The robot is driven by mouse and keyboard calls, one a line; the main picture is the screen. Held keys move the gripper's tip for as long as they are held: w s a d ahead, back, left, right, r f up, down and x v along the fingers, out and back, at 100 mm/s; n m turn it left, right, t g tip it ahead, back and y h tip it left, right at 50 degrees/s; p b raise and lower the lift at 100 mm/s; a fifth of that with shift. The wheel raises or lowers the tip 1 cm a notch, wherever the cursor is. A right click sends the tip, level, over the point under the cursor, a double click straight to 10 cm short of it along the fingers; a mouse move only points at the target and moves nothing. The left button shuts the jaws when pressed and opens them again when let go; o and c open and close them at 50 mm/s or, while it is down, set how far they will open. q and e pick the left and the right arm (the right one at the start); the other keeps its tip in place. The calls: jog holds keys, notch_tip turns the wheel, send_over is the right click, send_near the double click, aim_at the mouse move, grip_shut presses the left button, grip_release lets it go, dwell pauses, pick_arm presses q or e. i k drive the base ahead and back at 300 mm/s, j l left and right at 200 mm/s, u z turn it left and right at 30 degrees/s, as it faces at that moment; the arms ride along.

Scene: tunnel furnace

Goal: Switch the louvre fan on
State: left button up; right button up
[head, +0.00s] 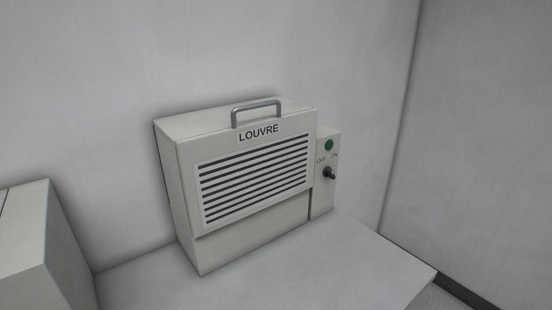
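The louvre fan (247,219) is a pale grey box with dark horizontal slats and the label LOUVRE. It stands on a white surface against the wall, near the middle of the head view. A grey bar handle (256,106) is at its top front. A narrow control box (324,195) adjoins its right side. On it are a dark green round lamp or button (329,145), the words OFF and ON, and a black rotary knob (329,173). The knob is too small to tell its setting for certain. Neither of my grippers shows.
A light grey box (28,240) stands at the left edge. The white tabletop (345,265) is clear in front and to the right of the fan, and its edge is at the lower right. Plain walls close off the back and the right.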

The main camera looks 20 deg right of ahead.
aim_at(328, 171)
jog(key=l+u, duration=0.2)
jog(key=l, duration=0.65)
jog(key=k+l+u, duration=0.2)
jog(key=l, duration=0.7)
jog(key=i, duration=0.1)
